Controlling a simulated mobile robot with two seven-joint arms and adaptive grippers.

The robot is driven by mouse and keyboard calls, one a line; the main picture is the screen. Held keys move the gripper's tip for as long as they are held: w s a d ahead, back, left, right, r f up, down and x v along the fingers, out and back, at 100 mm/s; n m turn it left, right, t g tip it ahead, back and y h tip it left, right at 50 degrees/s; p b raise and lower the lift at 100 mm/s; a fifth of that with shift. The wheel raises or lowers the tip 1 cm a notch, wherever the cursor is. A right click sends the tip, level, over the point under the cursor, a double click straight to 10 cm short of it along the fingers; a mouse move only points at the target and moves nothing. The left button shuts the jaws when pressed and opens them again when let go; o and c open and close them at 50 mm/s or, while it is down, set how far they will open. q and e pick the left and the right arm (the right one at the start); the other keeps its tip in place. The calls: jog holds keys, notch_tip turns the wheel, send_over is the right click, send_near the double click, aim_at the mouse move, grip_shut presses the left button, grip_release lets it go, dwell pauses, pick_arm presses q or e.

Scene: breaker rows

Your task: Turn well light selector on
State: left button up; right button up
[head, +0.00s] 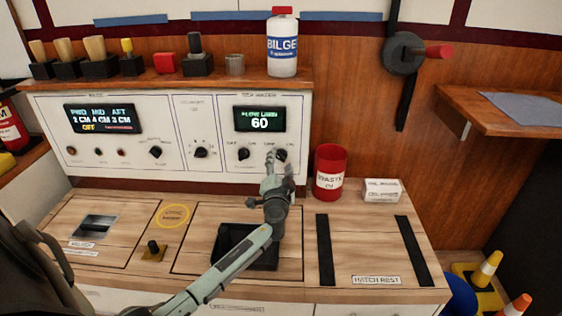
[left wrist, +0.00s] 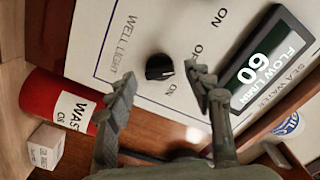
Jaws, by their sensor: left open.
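The well light selector is a black rotary knob (left wrist: 158,67) on the white panel, beside the printed WELL LIGHT label in the left wrist view. In the head view it appears as the knob (head: 281,154) at the panel's right end, partly behind my fingers. Its pointer direction is too small to tell. My left gripper (head: 277,163) is open in front of the panel. In the left wrist view its fingertips (left wrist: 160,85) stand apart, with the knob showing between them; I cannot tell whether either finger touches it. My right gripper is not in view.
Other knobs (head: 243,154) sit left on the same panel, below the FLOW display (head: 259,119). A red waste can (head: 329,172) and white box (head: 382,190) stand right of my gripper. A BILGE bottle (head: 283,45) stands on the shelf above. A dark recess (head: 235,259) lies below.

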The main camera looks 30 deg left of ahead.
pick_arm(q)
jog(key=shift+w+a, duration=0.25)
jog(key=shift+w, duration=0.15)
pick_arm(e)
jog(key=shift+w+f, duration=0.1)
pick_arm(q)
jog(key=shift+c, duration=0.4)
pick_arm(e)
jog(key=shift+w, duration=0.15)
pick_arm(q)
jog(key=shift+c, duration=1.3)
jog(key=c, duration=0.8)
